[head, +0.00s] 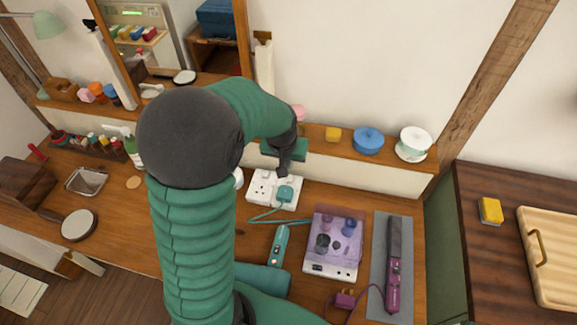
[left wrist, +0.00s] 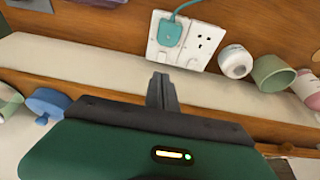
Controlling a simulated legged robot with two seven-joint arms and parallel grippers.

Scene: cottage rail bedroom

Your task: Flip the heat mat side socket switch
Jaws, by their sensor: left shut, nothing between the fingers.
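The white double socket (head: 262,187) lies on the wooden dressing table by the wall. A teal plug (head: 285,193) sits in its right half, the side towards the grey heat mat (head: 376,285). In the left wrist view the socket plate (left wrist: 184,45) appears turned round, with the teal plug (left wrist: 170,33) on the left and bare holes on the right. Small white switches show along its near edge; their positions are too small to tell. My left gripper (head: 284,170) is shut and empty, at the wall-side edge of the socket. In its wrist view the fingertips (left wrist: 160,78) appear just short of the plate.
A purple straightener (head: 393,265) lies on the mat, its purple plug (head: 345,299) loose on the table. A clear purple box (head: 333,243) and teal tool (head: 279,245) lie nearby. A shelf (head: 310,140) with pots runs above the socket.

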